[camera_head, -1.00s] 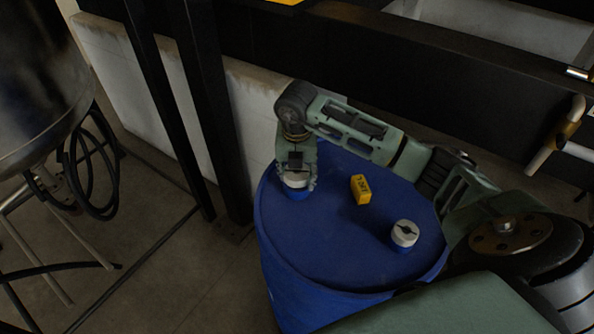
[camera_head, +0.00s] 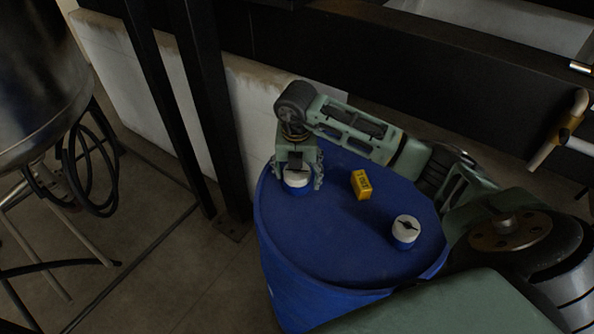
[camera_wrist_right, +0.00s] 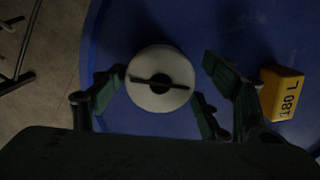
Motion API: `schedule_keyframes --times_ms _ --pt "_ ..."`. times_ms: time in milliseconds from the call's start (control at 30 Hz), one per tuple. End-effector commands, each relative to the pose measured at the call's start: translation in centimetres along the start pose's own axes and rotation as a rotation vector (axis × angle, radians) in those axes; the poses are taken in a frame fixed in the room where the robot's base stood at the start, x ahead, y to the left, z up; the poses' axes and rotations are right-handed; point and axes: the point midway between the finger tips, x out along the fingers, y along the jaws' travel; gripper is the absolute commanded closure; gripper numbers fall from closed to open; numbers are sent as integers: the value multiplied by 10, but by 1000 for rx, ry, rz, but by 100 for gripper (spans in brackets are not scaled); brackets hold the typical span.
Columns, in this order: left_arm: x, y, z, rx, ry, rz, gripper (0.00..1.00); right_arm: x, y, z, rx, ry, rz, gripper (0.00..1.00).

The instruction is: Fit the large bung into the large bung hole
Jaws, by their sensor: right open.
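A second white slotted bung (camera_head: 406,225) sits in a blue collar at the near right of the drum top. I cannot tell which is the large one by size. Any hole under either bung is hidden. My left gripper is not seen.
A yellow block (camera_head: 361,185) lies on the drum top between the two bungs; its "180 L" label reads in the right wrist view. Black posts (camera_head: 206,110) and a pale wall stand behind the drum. A metal vessel (camera_head: 38,85) with black hoses is at the left.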

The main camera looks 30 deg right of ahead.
Motion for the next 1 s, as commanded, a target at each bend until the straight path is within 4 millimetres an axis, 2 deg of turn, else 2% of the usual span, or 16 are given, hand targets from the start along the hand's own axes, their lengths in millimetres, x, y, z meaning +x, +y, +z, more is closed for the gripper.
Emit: schedule_keyframes --times_ms 133,233,500,700,833,1000 --pt "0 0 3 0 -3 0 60 -6 0 2 1 -4 2 30" --pt "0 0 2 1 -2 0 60 -19 1 2 0 -6 5 30" --pt "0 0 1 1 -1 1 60 -76 1 2 1 -6 3 30" --pt "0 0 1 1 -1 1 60 -108 1 1 0 -2 2 30" --pt "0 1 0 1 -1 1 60 -118 0 0 0 0 1 30" --pt "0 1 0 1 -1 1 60 -120 0 0 0 1 0 30"
